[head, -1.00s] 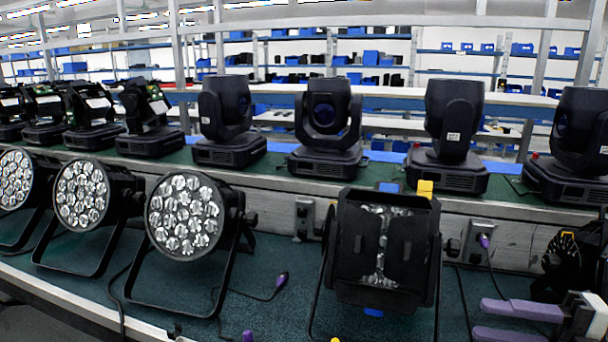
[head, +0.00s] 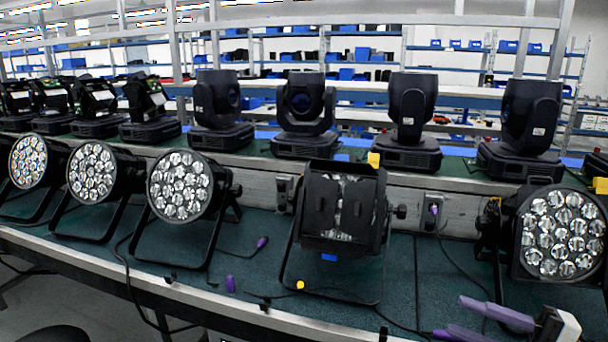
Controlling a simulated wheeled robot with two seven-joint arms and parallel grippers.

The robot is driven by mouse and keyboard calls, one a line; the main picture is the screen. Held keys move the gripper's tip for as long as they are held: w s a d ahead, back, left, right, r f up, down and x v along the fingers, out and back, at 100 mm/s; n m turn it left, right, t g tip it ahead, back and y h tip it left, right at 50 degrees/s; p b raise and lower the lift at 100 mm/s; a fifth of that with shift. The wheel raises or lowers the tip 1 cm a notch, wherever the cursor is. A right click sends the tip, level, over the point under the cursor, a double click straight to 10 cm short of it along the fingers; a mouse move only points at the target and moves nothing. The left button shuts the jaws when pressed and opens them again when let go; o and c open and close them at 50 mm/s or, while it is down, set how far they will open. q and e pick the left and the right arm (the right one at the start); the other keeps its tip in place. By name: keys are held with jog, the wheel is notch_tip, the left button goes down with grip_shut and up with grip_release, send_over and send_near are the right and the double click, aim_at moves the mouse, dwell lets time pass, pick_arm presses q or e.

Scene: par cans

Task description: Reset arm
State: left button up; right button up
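My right gripper (head: 450,316) is at the bottom right of the head view. Its two purple fingers point left with a gap between them, and nothing shows in the gap. It is in front of the lower bench, below and left of a black par can (head: 560,235) with a round face of clear lenses. A par can with black flaps (head: 340,205) stands left of the gripper. Three more par cans with lit-looking lenses stand farther left, the nearest (head: 180,187) in the middle left. My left gripper is not in view.
A green bench top (head: 240,262) carries the par cans, cables, a purple plug (head: 262,242) and a small purple piece (head: 230,284). Moving-head lights (head: 305,115) line a raised ledge behind. The bench's front edge runs along the bottom. Blue shelves stand at the back.

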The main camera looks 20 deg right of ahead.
jog(key=w+a+f+m+t+h, duration=0.1)
jog(key=a+f+m+h, duration=0.35)
jog(key=f+m, duration=0.4)
jog(key=w+a+f+m+h, duration=0.1)
jog(key=a+f+m+h, duration=0.2)
jog(key=f+m+h, duration=0.55)
pick_arm(q)
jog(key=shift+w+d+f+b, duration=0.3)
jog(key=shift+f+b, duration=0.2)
jog(key=shift+b, duration=0.65)
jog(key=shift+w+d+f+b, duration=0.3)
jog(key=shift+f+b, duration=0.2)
jog(key=shift+b, duration=0.65)
pick_arm(e)
jog(key=s+a+f+m+g+y, duration=0.1)
jog(key=s+a+f+m+g, duration=0.1)
jog(key=s+a+f, duration=0.3)
jog(key=s+a+f+m+g+y, duration=0.1)
jog(key=s+a+f+g, duration=0.4)
jog(key=a+f, duration=0.7)
jog(key=shift+a+f+m+y, duration=0.35)
jog(key=shift+a+y, duration=0.45)
jog(key=shift+a, duration=1.25)
